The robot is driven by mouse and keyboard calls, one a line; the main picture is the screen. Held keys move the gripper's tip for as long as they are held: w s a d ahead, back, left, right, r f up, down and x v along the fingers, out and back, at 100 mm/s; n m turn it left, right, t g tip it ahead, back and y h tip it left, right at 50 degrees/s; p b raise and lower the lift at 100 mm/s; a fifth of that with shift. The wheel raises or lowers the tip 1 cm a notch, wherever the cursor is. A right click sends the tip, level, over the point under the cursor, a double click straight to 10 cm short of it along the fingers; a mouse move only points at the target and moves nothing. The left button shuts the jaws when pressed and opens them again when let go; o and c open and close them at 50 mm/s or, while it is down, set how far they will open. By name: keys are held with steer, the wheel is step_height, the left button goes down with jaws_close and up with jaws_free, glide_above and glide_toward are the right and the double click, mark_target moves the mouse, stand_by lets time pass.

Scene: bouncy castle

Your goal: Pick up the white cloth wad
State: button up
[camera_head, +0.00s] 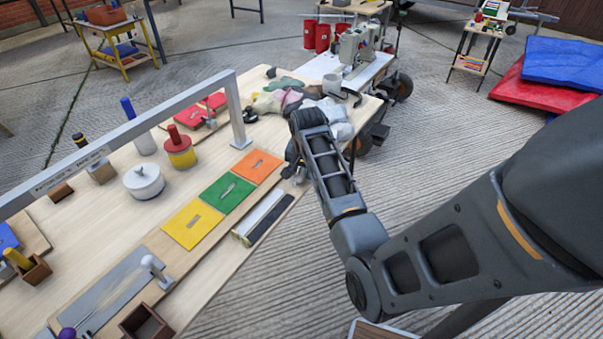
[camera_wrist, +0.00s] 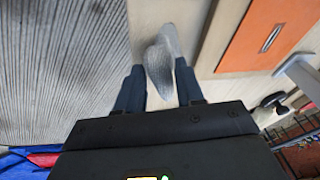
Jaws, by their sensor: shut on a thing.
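A pale grey-white cloth wad (camera_wrist: 158,66) sits between the two dark fingers of my gripper (camera_wrist: 158,85) in the wrist view. My gripper is shut on it, and the wad sticks out beyond the fingertips. In the head view my gripper (camera_head: 297,170) is over the near right edge of the wooden table (camera_head: 115,207), past the orange panel. My arm partly covers it there, and I cannot make out the held wad in that view.
Yellow, green and orange panels (camera_head: 256,166) lie left of my gripper. A metal rail (camera_head: 130,121) spans the table. Concrete floor is open to the right.

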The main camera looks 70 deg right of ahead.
mark_target(303, 171)
steer(key=shift+r, duration=0.1)
step_height(303, 171, up, 4)
steer(key=shift+f, duration=0.1)
steer(key=s+d+r+b, duration=0.1)
steer(key=s+d+r, duration=0.3)
steer(key=s+r, duration=0.3)
steer(key=s, duration=0.4)
